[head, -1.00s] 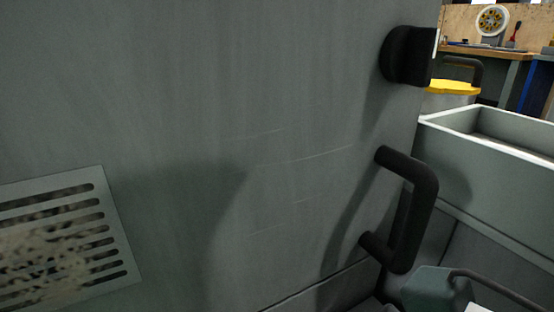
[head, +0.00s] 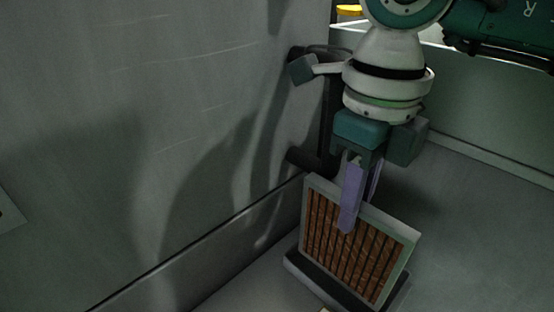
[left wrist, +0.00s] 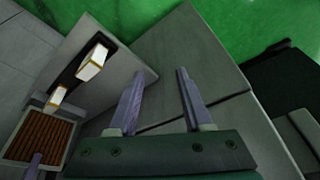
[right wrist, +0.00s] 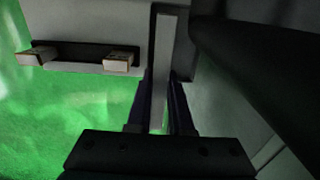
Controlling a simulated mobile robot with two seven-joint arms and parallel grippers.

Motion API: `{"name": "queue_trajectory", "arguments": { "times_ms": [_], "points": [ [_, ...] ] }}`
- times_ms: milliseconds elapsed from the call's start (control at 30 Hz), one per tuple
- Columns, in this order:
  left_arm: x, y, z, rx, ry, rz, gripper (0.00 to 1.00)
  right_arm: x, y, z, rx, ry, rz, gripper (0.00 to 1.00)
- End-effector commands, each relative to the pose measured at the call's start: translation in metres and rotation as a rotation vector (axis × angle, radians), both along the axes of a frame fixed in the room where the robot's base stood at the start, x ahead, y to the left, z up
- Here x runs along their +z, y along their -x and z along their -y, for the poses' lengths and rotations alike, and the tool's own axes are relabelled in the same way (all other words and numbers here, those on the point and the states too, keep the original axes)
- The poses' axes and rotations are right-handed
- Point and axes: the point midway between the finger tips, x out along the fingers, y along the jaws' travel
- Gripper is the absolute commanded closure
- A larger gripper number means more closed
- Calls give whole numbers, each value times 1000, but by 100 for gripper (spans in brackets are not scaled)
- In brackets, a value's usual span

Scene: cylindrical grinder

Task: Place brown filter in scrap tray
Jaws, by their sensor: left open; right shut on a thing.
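The brown filter (head: 352,250) is a pleated brown panel in a light grey frame. It stands tilted in the head view with its lower edge at a dark holder (head: 330,285); whether it sits fully in it I cannot tell. My right gripper (head: 356,212) is shut on its upper frame edge from above. In the right wrist view, the filter frame (right wrist: 162,65) shows edge-on between the fingers of my right gripper (right wrist: 160,85). The filter (left wrist: 40,136) also shows at lower left in the left wrist view. My left gripper (left wrist: 156,85) is open and empty. I cannot identify the scrap tray.
A grey wall panel (head: 130,110) fills the left of the head view. A dark handle (head: 325,130) is close behind my right gripper. A grey raised wall (head: 480,100) stands at right. A dark slot with two pale blocks (left wrist: 92,62) is near the filter.

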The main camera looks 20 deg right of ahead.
Motion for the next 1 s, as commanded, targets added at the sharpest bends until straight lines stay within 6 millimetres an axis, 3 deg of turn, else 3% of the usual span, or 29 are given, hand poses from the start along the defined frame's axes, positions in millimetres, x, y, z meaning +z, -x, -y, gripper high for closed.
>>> {"name": "queue_trajectory", "arguments": {
  "times_ms": [100,200,567,600,833,1000],
  "points": [
    [-15,0,1,3,4,0,50,-28,1,0,0,0,-4,100],
    [-24,0,2,5,7,0,50,-40,-2,1,-2,0,-1,100],
    [-24,0,2,5,7,-1,50,-40,-3,1,0,0,-1,100],
    [-23,0,2,5,7,-1,50,-39,-3,1,0,1,-2,77],
    [-23,0,1,1,2,0,50,-39,-3,1,0,1,-2,51],
    [-23,0,0,-2,-2,-1,50,-39,-3,1,-1,0,-1,51]
  ]
}}
